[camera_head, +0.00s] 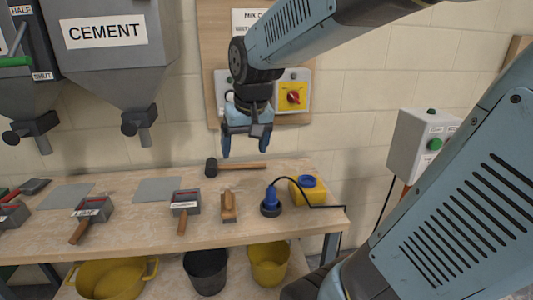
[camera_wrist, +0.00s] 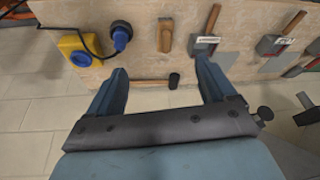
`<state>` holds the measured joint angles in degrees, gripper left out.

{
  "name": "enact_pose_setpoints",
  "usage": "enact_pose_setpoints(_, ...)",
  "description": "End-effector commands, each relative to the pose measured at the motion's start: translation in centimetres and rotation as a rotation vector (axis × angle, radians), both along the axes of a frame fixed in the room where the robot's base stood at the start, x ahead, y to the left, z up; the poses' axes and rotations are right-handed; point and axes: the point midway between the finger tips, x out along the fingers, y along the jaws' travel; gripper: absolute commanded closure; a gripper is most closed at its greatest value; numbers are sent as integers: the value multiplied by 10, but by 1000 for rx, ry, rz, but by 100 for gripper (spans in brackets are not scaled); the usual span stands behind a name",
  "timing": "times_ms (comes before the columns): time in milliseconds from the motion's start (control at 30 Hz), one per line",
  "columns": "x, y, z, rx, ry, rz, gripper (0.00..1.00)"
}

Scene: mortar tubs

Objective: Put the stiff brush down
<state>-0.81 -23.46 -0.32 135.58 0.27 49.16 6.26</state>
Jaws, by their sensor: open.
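A wooden brush (camera_head: 229,206) lies flat on the workbench (camera_head: 150,233), with its handle toward the front edge; I take it to be the stiff brush. It also shows in the wrist view (camera_wrist: 165,36), lying beyond the fingertips. My gripper (camera_head: 245,152) is open and empty, pointing down above the back of the bench. In the wrist view nothing is held between the spread fingers (camera_wrist: 161,64). The brush is apart from the gripper and rests on the bench top.
A black-headed mallet (camera_head: 240,167) lies behind the brush. A blue corded tool (camera_head: 270,203) and yellow container (camera_head: 309,189) stand right. Labelled scoops (camera_head: 185,202) lie left. Cement hopper (camera_head: 115,45) hangs upper left. Yellow and black tubs (camera_head: 206,271) sit underneath.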

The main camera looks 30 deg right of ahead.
Motion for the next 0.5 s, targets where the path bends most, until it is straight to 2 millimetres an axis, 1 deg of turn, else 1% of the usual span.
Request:
enact_pose_setpoints(33,-13,0,6,-4,-23,9,16)
enact_pose_setpoints(100,-29,0,12,-11,-50,24,16)
enact_pose_setpoints(300,-72,0,22,-31,-118,63,16)
enact_pose_setpoints(400,-87,0,23,-41,-142,77,16)
enact_pose_setpoints(500,-96,-4,24,-46,-158,87,16)
